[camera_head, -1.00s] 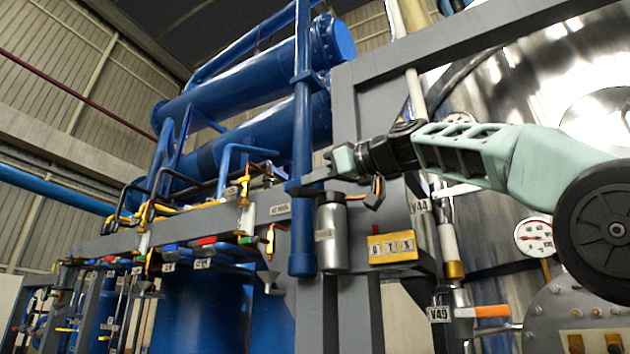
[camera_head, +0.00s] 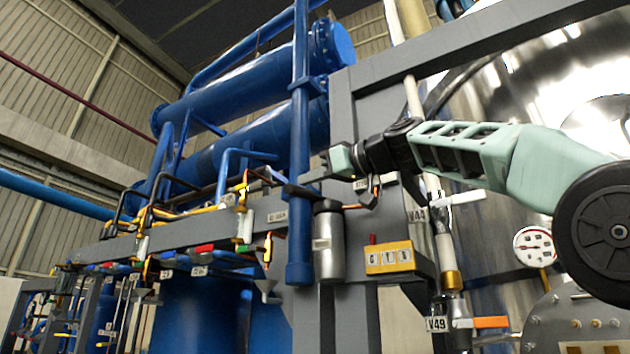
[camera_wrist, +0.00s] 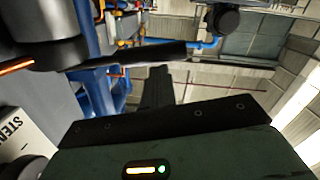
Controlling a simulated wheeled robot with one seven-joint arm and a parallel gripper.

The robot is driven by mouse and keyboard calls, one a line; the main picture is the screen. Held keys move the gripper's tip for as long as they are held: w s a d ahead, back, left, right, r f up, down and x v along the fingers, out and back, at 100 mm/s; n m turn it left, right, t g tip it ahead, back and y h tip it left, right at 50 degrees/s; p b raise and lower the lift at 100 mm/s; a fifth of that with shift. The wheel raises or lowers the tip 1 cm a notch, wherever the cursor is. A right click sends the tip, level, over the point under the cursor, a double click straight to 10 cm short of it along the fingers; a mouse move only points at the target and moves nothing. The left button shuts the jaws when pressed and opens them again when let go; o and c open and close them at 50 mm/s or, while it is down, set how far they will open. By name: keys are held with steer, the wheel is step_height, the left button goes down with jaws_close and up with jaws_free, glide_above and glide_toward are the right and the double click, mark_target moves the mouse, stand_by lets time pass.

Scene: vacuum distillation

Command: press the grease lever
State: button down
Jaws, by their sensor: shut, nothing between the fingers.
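The grease unit (camera_head: 328,248) is an upright silver cylinder with a pale label, fixed to the grey frame, in the middle of the head view. Its dark flat lever (camera_head: 298,191) seems to stick out to the left at its top. My gripper (camera_head: 313,176) is shut and empty, pointing left just above the lever; I cannot tell whether they touch. In the wrist view the dark shut fingers (camera_wrist: 158,88) point at a dark bar (camera_wrist: 125,56), apparently the lever. The cylinder (camera_wrist: 42,35) shows at upper left there.
A grey post stands behind the grease unit, with a blue vertical pipe (camera_head: 300,235) to its left. A yellow label box (camera_head: 389,257) is at right, above valve V49's orange handle (camera_head: 490,322). A large steel vessel (camera_head: 500,110) fills the right side.

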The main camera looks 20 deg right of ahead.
steer(key=r+b+v, duration=0.1)
steer(key=b+v, duration=0.2)
steer(key=v, duration=0.7)
steer(key=shift+s, duration=0.3)
steer(key=shift+r, duration=0.15)
stand_by(0.7)
